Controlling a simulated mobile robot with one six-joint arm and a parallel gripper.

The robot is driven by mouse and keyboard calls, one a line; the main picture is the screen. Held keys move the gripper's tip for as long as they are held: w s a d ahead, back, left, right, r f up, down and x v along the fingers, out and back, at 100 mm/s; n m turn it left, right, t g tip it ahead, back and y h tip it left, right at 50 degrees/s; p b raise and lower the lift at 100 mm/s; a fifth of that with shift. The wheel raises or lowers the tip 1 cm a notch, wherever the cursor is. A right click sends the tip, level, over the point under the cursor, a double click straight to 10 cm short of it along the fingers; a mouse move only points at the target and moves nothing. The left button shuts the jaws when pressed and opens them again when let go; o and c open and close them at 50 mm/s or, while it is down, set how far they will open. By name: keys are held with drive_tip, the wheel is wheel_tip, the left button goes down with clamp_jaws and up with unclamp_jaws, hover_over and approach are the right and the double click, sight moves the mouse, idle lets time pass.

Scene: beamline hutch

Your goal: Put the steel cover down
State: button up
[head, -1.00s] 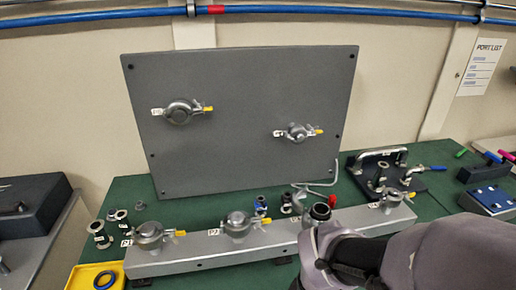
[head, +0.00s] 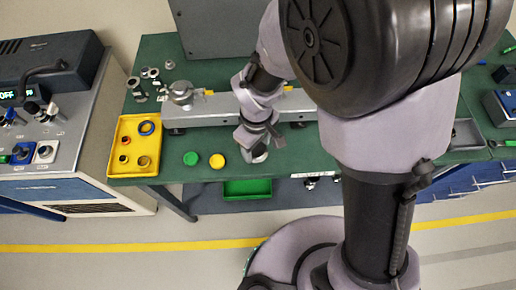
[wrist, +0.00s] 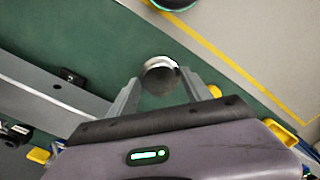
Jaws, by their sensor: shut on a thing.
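My gripper (wrist: 160,82) is shut on the steel cover (wrist: 161,70), a small round shiny piece between the two fingertips in the wrist view. In the head view my gripper (head: 256,143) points down in front of the long grey rail, and the steel cover (head: 259,155) shows just below the fingers. It is over the green bench top (head: 235,170), near its front edge. I cannot tell whether the cover touches the bench. My arm hides part of the bench to the right.
A yellow tray (head: 113,160) with rings stands at the bench's left. A green cap (head: 190,158) and a yellow cap (head: 216,161) lie left of my gripper. The grey rail (head: 215,108) with clamped fittings runs behind. A green bin (head: 247,188) is below the bench edge.

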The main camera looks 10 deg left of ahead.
sight(257, 150)
wheel_tip(257, 150, down, 4)
drive_tip(key=shift+r+b, duration=0.2)
drive_tip(key=shift+b, duration=0.35)
drive_tip(key=shift+d+r, duration=0.1)
drive_tip(key=shift+r, duration=0.05)
drive_tip(key=o, duration=1.4)
